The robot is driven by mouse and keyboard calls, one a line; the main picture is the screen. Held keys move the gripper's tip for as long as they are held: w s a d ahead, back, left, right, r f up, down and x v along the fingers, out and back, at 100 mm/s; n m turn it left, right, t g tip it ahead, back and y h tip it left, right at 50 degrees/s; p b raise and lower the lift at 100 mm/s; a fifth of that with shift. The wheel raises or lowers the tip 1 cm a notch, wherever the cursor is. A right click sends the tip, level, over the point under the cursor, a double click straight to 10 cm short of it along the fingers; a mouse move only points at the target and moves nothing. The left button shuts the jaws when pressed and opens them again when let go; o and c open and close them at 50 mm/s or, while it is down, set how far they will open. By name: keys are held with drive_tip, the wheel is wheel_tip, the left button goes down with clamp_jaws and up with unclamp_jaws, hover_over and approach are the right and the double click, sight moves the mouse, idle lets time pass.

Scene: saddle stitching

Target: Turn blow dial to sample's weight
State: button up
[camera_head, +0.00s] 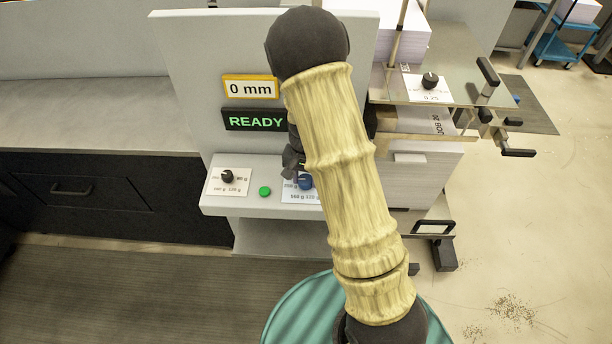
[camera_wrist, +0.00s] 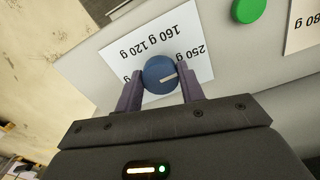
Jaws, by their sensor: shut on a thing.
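The card reads 160 g, 120 g and 250 g, upside down there; one more marking at the left is partly hidden by a finger. My gripper (camera_wrist: 161,80) is shut on the dial, one finger on each side. In the head view the blue dial (camera_head: 306,182) is partly covered by my arm. I see no name on the dial and no readable sample weight.
A green button (camera_head: 265,191) and a black knob (camera_head: 227,177) on its own card lie left of the blue dial. Displays above read 0 mm (camera_head: 249,87) and READY (camera_head: 255,120). Another black knob (camera_head: 430,80) is on the metal table at right.

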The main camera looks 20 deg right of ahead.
sight(305, 180)
drive_tip(key=shift+w+r, duration=0.1)
idle(0.4)
drive_tip(key=o, duration=1)
drive_tip(key=shift+c, duration=0.2)
wheel_tip(305, 180, up, 17)
drive_tip(key=b, duration=0.1)
drive_tip(key=shift+r+b, duration=0.2)
drive_tip(key=shift+b, duration=0.1)
drive_tip(key=s+f+n+t, duration=0.2)
drive_tip(key=s+f+n, duration=0.2)
drive_tip(key=s, duration=1)
drive_tip(key=shift+s+n+t, duration=0.3)
drive_tip(key=shift+s+n, duration=0.05)
drive_tip(key=shift+n, duration=0.75)
